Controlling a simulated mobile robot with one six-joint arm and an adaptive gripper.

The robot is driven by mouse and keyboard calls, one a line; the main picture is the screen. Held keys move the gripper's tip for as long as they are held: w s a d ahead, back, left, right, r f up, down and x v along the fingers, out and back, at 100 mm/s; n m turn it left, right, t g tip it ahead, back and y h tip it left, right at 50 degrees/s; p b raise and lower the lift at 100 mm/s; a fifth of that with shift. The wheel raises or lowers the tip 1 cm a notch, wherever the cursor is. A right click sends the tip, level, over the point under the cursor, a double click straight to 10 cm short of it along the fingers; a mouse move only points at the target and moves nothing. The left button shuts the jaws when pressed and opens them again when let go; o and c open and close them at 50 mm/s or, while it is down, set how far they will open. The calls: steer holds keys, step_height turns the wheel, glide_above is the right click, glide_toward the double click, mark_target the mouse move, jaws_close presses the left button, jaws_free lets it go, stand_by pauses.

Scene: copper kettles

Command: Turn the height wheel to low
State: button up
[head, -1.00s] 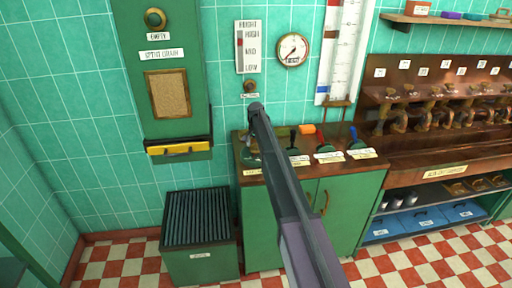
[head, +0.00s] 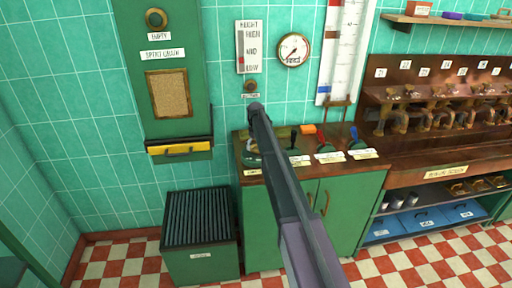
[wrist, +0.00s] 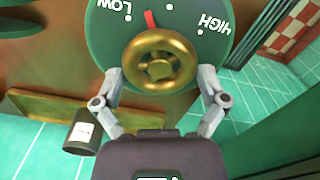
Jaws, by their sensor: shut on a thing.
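The height wheel (wrist: 160,60) is a brass wheel on a round dark green dial (wrist: 215,45) in the wrist view. The dial carries the words LOW and HIGH and white dots. A red pointer (wrist: 150,20) stands between the two words, nearer LOW. My gripper (wrist: 160,74) has one finger on each side of the wheel and is shut on it. In the head view my arm hides most of the wheel. The height gauge (head: 249,47) on the wall is marked HIGH, MID and LOW; its exact reading is too small to tell.
The green cabinet (head: 345,205) has several coloured levers on its wooden top, close right of my arm. A ribbed green bin (head: 200,235) stands to its left. A round gauge (head: 293,49) hangs above. The checkered floor in front is clear.

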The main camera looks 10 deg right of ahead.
steer(key=n, duration=0.5)
steer(key=shift+s, duration=0.1)
stand_by(0.4)
steer(key=o, duration=0.8)
steer(key=shift+c, duration=0.2)
steer(key=shift+m, duration=0.4)
